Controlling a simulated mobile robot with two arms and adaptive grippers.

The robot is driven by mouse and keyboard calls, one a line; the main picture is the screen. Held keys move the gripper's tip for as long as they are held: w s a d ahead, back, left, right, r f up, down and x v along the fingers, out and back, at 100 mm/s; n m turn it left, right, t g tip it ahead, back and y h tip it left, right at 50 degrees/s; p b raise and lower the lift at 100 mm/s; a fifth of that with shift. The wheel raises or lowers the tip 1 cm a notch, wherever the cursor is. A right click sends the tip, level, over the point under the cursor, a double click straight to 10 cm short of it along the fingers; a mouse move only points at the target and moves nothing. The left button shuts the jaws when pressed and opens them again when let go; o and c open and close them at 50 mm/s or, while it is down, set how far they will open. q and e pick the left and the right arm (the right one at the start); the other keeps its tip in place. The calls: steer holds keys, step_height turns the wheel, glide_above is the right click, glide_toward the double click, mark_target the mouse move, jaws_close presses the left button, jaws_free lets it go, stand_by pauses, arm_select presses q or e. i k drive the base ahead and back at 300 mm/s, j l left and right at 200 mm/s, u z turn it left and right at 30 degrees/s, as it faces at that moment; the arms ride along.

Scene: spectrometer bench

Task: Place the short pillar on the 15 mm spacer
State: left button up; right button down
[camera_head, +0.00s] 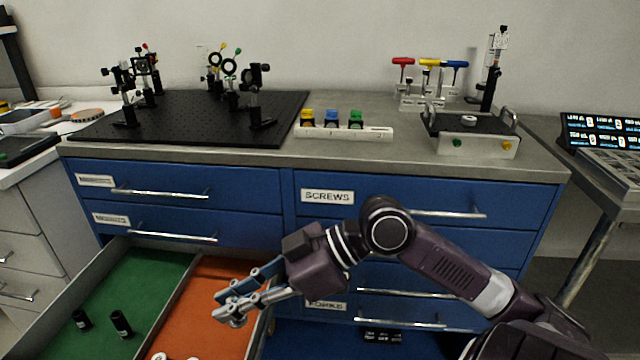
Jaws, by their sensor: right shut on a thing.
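My right gripper (232,308) is over the open drawer, above the orange compartment. It is shut on a small silvery thing, mostly hidden by the fingers; I cannot tell what it is. Two black pillars stand in the green compartment: a shorter one (82,319) at left and a taller one (121,324) beside it. A pale ring (469,119), possibly a spacer, lies on the black-topped tray with handles (478,145) at the right of the bench. Pale round pieces (160,356) show at the bottom edge in the orange compartment. My left gripper is not in view.
The open drawer (212,266) has raised walls and a divider. On the bench stand a black breadboard (190,117) with optics mounts, a white rail (343,133) with coloured blocks, and a stand of T-handle tools (425,100). The bench front between rail and tray is clear.

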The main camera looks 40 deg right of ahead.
mark_target(469, 117)
steer(key=z, duration=1.4)
